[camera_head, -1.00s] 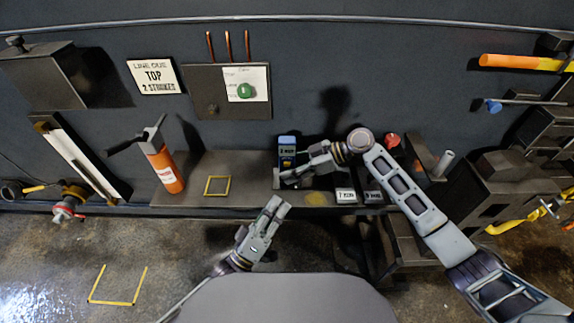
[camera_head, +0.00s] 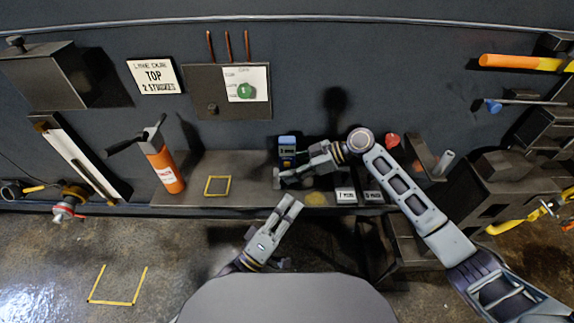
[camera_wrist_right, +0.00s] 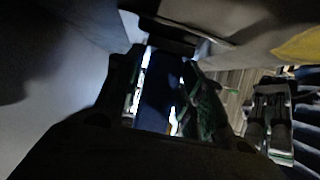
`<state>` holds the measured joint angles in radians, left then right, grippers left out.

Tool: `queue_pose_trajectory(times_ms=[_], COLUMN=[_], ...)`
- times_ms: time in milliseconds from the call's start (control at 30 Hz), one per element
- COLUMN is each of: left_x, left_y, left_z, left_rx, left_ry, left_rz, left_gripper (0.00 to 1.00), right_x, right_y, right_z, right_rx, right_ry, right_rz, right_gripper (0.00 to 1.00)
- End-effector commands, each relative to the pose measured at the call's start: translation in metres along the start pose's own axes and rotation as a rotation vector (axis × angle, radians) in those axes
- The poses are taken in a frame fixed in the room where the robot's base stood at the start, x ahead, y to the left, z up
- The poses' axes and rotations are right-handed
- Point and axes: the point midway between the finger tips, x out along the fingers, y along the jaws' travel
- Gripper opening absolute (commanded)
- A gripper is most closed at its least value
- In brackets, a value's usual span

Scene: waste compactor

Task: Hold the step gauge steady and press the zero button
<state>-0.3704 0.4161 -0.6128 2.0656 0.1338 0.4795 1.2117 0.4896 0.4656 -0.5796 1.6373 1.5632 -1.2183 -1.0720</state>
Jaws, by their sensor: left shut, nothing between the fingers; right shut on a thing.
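The step gauge is a small upright blue device (camera_head: 287,142) with a dark display, on the dark bench. My right gripper (camera_head: 279,178) is at its lower front and is shut on it. In the right wrist view a blue body (camera_wrist_right: 158,102) sits between the dark fingers. The zero button cannot be made out; the gripper hides part of the gauge's lower front. My left gripper (camera_head: 291,204) is shut and empty, just in front of the bench edge, below and apart from the gauge. It also shows at the right of the right wrist view (camera_wrist_right: 270,115).
On the bench (camera_head: 250,167) are a yellow square frame (camera_head: 217,186) and, to the right, two white-labelled blocks (camera_head: 346,196). An orange cylinder with a lever (camera_head: 166,170) stands to the left. A red knob (camera_head: 392,140) is behind my right forearm.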

Motion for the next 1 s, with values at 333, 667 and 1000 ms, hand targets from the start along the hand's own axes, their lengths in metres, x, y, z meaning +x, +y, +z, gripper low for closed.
queue_pose_trajectory(times_ms=[333, 667, 1000], left_x=[0.015, 0.036, 0.055], left_y=[-0.011, -0.026, -0.040], left_z=[-0.011, -0.026, -0.040], left_rx=[0.002, 0.002, 0.001], left_ry=[0.001, 0.001, 0.000], left_rz=[0.001, 0.001, 0.000], left_gripper=[0.00, 0.00, 0.00], right_x=[0.000, 0.000, 0.000], right_y=[0.000, 0.000, 0.000], right_z=[0.000, 0.000, 0.000], right_rx=[0.000, 0.000, 0.000], right_ry=[0.000, 0.000, 0.000], right_rz=[0.000, 0.000, 0.000], right_gripper=[0.26, 0.26, 0.26])
